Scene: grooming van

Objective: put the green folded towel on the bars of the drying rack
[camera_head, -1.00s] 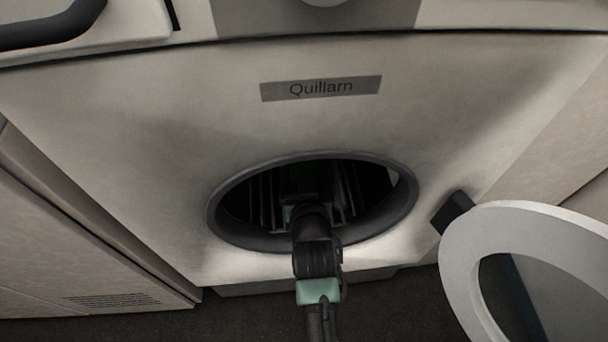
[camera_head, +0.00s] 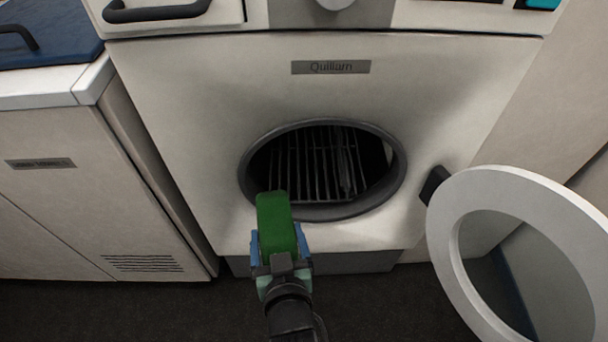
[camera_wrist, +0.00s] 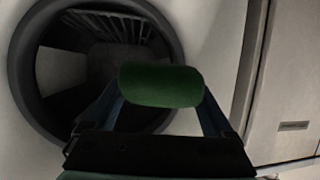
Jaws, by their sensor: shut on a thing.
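The green folded towel (camera_head: 274,219) is held between the blue fingers of my gripper (camera_head: 279,243), in front of the lower left rim of the round machine opening. In the wrist view the towel (camera_wrist: 160,86) shows end-on as a rounded green roll between the fingers. The towel is outside the opening and overlaps its rim in the head view; I cannot tell if it touches. Inside the opening, a row of upright dark bars (camera_head: 311,165) shows; the same bars (camera_wrist: 112,24) show in the wrist view. I cannot tell whether these belong to the drying rack.
The white machine (camera_head: 190,110) has a dark round rim (camera_head: 399,175). Its round door (camera_head: 450,205) stands open at the right. A cabinet (camera_head: 100,215) with a vent is at the left. The dark floor (camera_head: 130,315) in front is clear.

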